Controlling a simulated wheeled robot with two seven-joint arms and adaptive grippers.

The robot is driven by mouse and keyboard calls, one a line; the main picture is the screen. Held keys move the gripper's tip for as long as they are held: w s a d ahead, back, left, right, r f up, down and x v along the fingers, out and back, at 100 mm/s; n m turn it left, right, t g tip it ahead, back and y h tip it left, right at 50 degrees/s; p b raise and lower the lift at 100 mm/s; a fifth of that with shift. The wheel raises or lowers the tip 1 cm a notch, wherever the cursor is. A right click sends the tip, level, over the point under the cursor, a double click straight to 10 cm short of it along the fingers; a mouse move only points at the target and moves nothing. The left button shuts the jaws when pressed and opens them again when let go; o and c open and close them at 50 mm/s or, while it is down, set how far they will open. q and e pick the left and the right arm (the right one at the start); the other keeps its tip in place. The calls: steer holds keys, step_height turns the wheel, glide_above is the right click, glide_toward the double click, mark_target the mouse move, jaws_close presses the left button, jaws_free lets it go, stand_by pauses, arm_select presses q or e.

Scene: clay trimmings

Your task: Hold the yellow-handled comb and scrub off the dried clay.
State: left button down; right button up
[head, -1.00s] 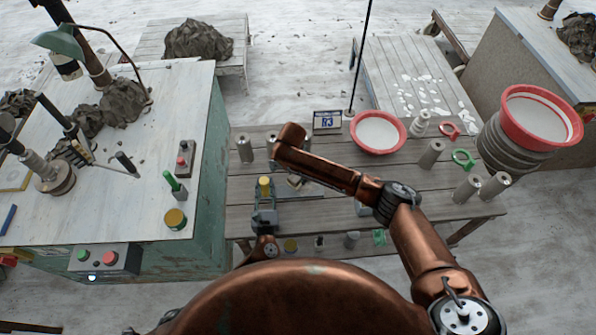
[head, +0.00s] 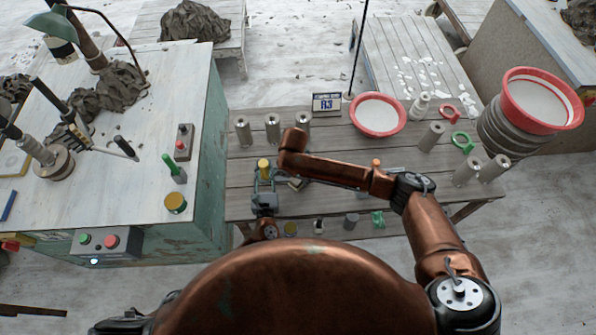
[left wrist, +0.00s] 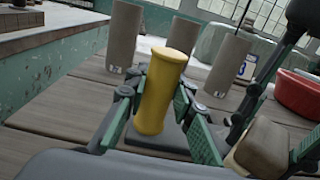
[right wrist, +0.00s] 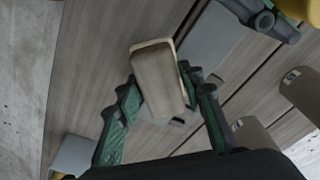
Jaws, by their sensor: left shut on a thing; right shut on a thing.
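The yellow handle of the comb (head: 263,165) stands upright in my left gripper (head: 264,187), over the near left of the plank table. In the left wrist view the green fingers close around the yellow handle (left wrist: 158,95), with a flat grey piece below it. My right gripper (right wrist: 168,110) is shut on a wooden block (right wrist: 160,80) with a pale edge, perhaps a brush. The block also shows in the left wrist view (left wrist: 262,150), right of the handle and apart from it. In the head view my right arm mostly hides that gripper. The comb's teeth and any clay on them cannot be made out.
Grey cylinders (head: 273,128) stand behind the grippers, with more at the right (head: 430,136). A red-rimmed bowl (head: 378,98) and an R3 sign (head: 327,103) stand at the back. A green-sided workbench (head: 212,150) borders the left. Small items line the table's near edge.

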steer(key=shift+d, duration=1)
steer(key=shift+w+a, duration=0.1)
steer(key=shift+w, duration=3.45)
steer(key=shift+s+d, duration=0.1)
steer(key=shift+d, duration=0.8)
steer(key=shift+s+d+f, duration=0.1)
steer(key=shift+s+d, duration=0.1)
steer(key=shift+d, duration=0.05)
steer(key=shift+s+a, duration=0.15)
steer(key=shift+s, duration=2.9)
steer(key=shift+s+d, duration=0.2)
steer(key=shift+d, duration=0.85)
steer(key=shift+w, duration=3.45)
step_height(320, 180, up, 8)
steer(key=shift+r, duration=0.25)
